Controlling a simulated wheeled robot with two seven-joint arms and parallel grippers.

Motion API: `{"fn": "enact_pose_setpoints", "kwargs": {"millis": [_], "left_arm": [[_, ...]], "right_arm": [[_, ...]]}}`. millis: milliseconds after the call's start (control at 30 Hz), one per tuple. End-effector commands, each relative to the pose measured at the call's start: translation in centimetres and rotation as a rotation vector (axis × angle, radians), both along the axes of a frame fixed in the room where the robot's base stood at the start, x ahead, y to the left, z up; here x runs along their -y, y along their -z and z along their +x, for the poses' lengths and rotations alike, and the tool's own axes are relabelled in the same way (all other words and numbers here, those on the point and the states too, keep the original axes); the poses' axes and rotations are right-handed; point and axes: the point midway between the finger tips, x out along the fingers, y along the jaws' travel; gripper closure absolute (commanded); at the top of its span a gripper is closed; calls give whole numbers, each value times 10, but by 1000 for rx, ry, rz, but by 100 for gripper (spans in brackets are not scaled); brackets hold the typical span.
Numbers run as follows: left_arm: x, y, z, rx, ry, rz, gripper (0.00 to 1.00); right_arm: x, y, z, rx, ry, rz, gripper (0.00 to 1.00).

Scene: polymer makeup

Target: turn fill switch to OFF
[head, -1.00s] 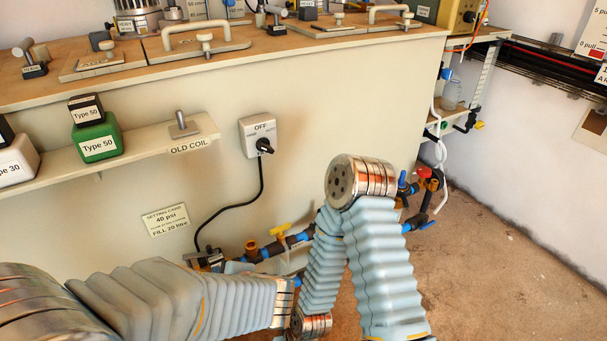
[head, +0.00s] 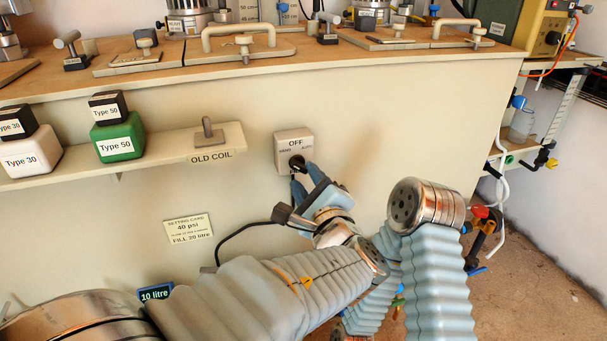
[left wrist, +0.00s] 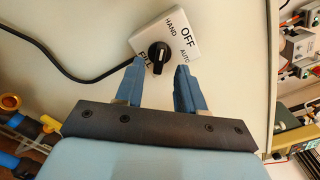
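The fill switch (head: 294,149) is a pale box on the front panel, marked OFF on top with HAND and AUTO below. Its black knob (head: 297,162) is partly covered by my gripper. The left wrist view shows the knob (left wrist: 158,55) clearly, with a FILL label beside it; I cannot tell for sure which label it points to. My left gripper (head: 305,174) has its blue fingertips at the knob's lower side. In the left wrist view the fingers (left wrist: 160,67) are apart, with nothing between them, and the knob lies just past their tips. My right gripper is not visible.
A black cable (left wrist: 60,65) runs from the switch. The OLD COIL shelf (head: 205,142) with labelled blocks is at left. A setting card (head: 188,229) is below it. The worktop (head: 350,72) above carries several handled lids. Pipes and valves (head: 485,235) are at lower right.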

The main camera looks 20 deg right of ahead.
Motion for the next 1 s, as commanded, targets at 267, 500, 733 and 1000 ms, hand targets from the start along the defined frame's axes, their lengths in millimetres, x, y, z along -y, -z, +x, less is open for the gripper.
{"fn": "enact_pose_setpoints", "kwargs": {"millis": [267,500,733,1000], "left_arm": [[-1,0,27,-1,-1,0,62],[-1,0,28,-1,0,0,62],[-1,0,28,-1,0,0,92],[-1,1,28,-2,-1,2,100]], "right_arm": [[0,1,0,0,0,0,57],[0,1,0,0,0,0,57],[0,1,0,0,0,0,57],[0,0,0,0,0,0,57]]}}
